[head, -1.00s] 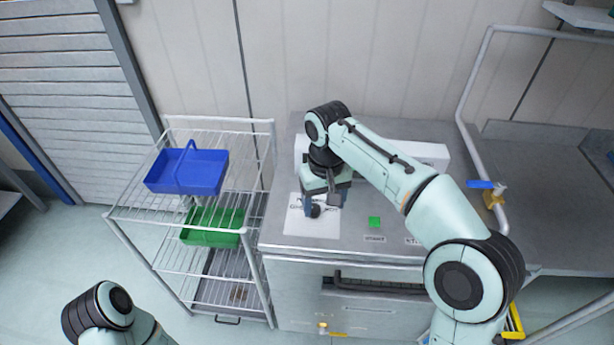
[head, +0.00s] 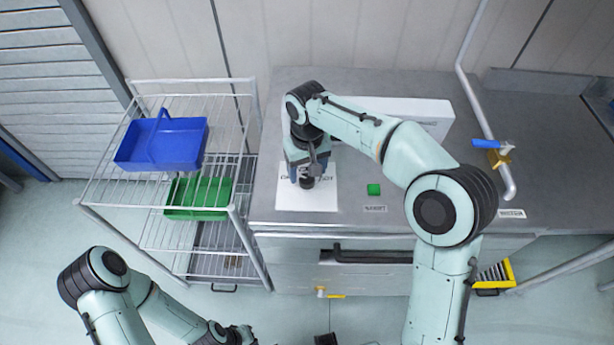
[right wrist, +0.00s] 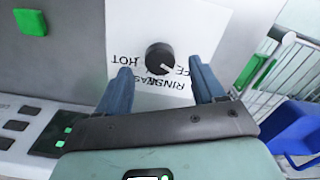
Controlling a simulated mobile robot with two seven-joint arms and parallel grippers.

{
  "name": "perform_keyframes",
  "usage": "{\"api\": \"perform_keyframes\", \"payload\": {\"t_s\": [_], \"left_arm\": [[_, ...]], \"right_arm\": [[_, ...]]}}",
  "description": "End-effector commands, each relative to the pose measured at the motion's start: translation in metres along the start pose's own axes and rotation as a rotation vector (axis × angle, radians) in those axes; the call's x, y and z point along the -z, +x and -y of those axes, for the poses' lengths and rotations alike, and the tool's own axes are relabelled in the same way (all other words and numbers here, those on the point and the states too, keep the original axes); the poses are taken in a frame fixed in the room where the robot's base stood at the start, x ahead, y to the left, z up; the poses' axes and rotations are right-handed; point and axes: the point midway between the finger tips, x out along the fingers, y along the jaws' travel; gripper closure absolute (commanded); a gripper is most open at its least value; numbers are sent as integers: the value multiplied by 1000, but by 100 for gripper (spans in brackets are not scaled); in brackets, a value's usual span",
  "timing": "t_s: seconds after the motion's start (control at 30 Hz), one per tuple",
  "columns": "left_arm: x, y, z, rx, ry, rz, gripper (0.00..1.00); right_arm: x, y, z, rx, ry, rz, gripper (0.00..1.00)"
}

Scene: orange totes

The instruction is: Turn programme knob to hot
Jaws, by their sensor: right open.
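The programme knob (right wrist: 160,58) is a round black dial with a white pointer line, on a white label plate (right wrist: 192,22). The pointer aims to the lower right, on the side away from HOT. My right gripper (right wrist: 163,82) is open, its blue fingers either side of the knob's near side; I cannot tell whether they touch it. In the head view the right gripper (head: 305,170) is over the plate (head: 322,190).
A green square button (head: 374,189) is right of the plate on the metal top (head: 272,195). A long white box (head: 425,112) stands behind my right arm. A wire rack (head: 95,205) with blue (head: 185,140) and green (head: 215,192) baskets stands left. A blue-handled tap (head: 487,144) is at right.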

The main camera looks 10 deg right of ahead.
Motion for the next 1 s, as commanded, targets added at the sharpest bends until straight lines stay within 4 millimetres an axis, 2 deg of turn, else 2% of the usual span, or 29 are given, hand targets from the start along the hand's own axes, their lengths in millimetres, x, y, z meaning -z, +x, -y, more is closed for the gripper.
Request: {"api": "perform_keyframes", "payload": {"t_s": [0.03, 0.2, 0.57, 0.73, 0.77, 1.0], "left_arm": [[-1, 2, 1, 0, 0, 1, 100], [-1, 4, 2, 1, -1, 2, 100], [-1, 5, 2, 1, -1, 2, 100], [-1, 5, 2, 1, 0, 2, 100], [-1, 5, 2, 1, 0, 2, 100], [-1, 4, 2, 1, 0, 2, 100]], "right_arm": [[0, 9, 0, 0, 0, 1, 31], [0, 25, -1, -1, 0, -1, 31], [0, 29, 0, 0, 0, -2, 31], [0, 29, 0, 0, 0, -2, 84], [0, 29, 0, 0, 0, -2, 88], [0, 29, 0, 0, 14, -2, 87]]}}
